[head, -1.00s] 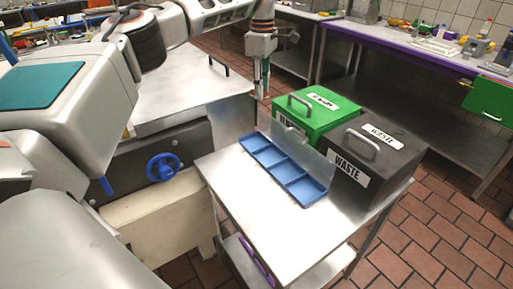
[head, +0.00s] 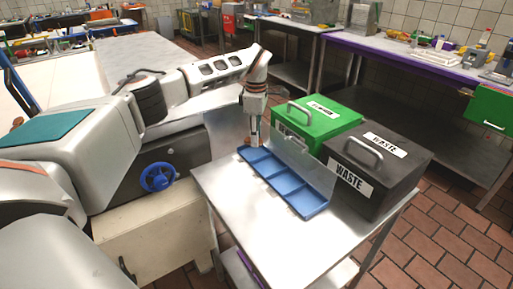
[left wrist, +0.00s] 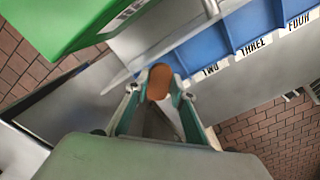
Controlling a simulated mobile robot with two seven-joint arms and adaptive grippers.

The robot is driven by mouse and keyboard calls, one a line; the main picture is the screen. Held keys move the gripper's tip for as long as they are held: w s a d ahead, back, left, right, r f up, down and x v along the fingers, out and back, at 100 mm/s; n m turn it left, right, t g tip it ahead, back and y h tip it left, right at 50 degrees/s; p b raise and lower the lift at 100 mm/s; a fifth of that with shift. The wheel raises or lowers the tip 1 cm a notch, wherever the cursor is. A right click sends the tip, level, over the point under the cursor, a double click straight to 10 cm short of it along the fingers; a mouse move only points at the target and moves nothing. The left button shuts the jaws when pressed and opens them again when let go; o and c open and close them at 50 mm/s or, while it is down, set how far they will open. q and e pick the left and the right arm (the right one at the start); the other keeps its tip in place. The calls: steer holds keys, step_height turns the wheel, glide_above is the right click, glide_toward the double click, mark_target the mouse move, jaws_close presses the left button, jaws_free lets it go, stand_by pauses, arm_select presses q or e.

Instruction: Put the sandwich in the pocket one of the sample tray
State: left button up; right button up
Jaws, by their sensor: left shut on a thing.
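The sandwich (left wrist: 159,82) is a small brown-orange oval held between the fingertips of my left gripper (left wrist: 160,88) in the left wrist view. In the head view my left gripper (head: 254,143) points down at the far left end of the blue sample tray (head: 288,185); the sandwich cannot be made out there. The tray has several pockets in a row and looks empty where visible. In the left wrist view the tray (left wrist: 225,42) shows labels TWO, THREE and FOUR; no label ONE is visible. The sandwich is left of TWO; its height above the tray is unclear. My right gripper is out of view.
A clear upright panel (head: 305,160) stands along the tray's back side. Behind it are a green bin (head: 325,117) and a black waste bin (head: 372,170) with handles. The metal table (head: 250,220) in front of the tray is clear.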

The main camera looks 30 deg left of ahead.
mark_target(256, 154)
arm_select(q)
step_height(256, 154, down, 4)
steer(key=shift+f+b, duration=0.25)
steer(key=shift+b, duration=0.05)
steer(key=shift+r, duration=0.1)
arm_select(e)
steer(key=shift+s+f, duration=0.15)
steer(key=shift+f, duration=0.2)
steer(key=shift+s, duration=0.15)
arm_select(q)
steer(key=o, duration=0.5)
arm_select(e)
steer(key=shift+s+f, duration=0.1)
